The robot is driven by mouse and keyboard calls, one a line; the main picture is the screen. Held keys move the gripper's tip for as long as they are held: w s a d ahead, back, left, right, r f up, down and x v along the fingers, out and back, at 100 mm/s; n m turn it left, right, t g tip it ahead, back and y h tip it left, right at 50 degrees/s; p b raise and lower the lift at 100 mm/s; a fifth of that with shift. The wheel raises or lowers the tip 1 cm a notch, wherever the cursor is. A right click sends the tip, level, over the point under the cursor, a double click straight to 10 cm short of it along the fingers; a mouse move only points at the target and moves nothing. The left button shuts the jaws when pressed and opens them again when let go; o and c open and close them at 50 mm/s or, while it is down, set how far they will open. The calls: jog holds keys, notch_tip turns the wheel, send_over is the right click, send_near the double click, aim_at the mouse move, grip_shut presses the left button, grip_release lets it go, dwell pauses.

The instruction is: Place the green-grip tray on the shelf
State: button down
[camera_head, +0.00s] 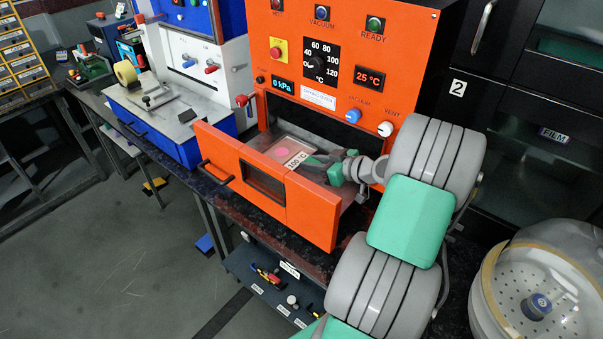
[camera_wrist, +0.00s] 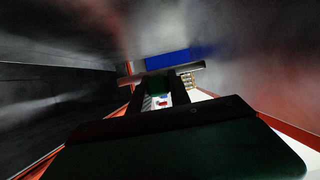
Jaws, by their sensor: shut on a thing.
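In the head view, my gripper (camera_head: 314,161) is at the orange vacuum oven (camera_head: 345,30), low in its front opening and behind the orange front panel. A flat, pale tray with a pink patch (camera_head: 281,150) lies just left of my fingertips, next to a white "100 °C" label (camera_head: 297,160). In the wrist view, a dark green grip (camera_wrist: 158,85) sits between my fingers, and they are shut on it. The tray's edges are partly hidden by my gripper and the panel. I cannot tell whether it touches the oven shelf.
The orange front panel (camera_head: 311,210) with a window and handle stands out from the oven. A blue-based machine (camera_head: 185,135) is to the left. A lower dark shelf (camera_head: 243,262) holds small labelled items. A glass dome (camera_head: 545,270) stands at lower right, black cabinets behind.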

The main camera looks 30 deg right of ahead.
notch_tip(320, 180, down, 7)
jog(key=shift+f+p, duration=0.2)
jog(key=shift+p, duration=0.25)
jog(key=c, duration=1.2)
grip_release()
jog(key=b+v, duration=0.2)
jog(key=v, duration=1)
